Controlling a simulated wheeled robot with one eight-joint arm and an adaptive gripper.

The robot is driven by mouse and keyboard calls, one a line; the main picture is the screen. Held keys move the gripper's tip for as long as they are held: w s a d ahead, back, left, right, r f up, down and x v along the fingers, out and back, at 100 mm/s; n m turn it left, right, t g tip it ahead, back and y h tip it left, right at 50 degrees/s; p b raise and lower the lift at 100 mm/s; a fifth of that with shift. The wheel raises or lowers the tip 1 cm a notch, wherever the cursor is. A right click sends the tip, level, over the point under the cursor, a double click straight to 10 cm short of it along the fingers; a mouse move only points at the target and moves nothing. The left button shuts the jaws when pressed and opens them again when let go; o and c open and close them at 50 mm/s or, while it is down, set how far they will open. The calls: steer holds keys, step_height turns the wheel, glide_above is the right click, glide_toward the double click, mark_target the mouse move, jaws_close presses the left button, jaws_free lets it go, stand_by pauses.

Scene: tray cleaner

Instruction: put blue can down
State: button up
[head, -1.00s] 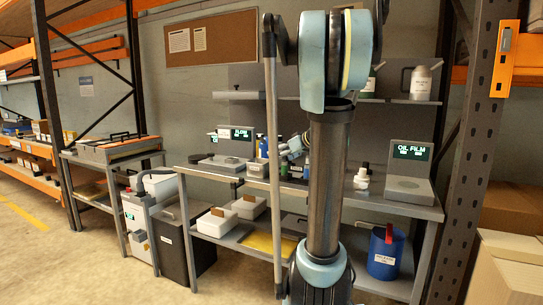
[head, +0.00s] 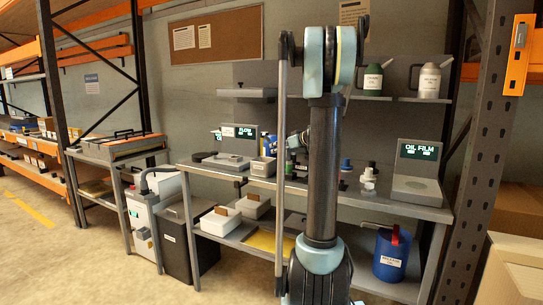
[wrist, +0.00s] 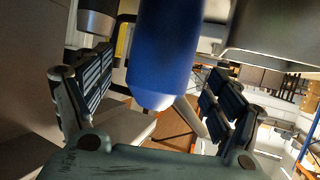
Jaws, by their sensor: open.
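The blue can (wrist: 165,60) fills the upper middle of the wrist view, its tapered pale end toward my palm. My gripper (wrist: 155,88) is open around it, with one ribbed finger on each side. Gaps show between the can and both finger pads. What the can's far end rests on is out of view.
The bench holds a display unit marked OIL FILM (head: 416,186), white stacked parts (head: 368,180) and small bottles. Two jugs (head: 429,82) stand on the upper shelf. A blue bucket (head: 390,262) and white bins (head: 218,221) are on the lower shelf. A grey rack post (head: 487,130) stands right.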

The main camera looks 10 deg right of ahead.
steer(key=shift+x, duration=4.15)
steer(key=shift+s+a, duration=0.1)
steer(key=shift+s, duration=0.05)
steer(key=c, duration=1.8)
steer(key=shift+r, duration=0.1)
steer(key=shift+c, duration=0.2)
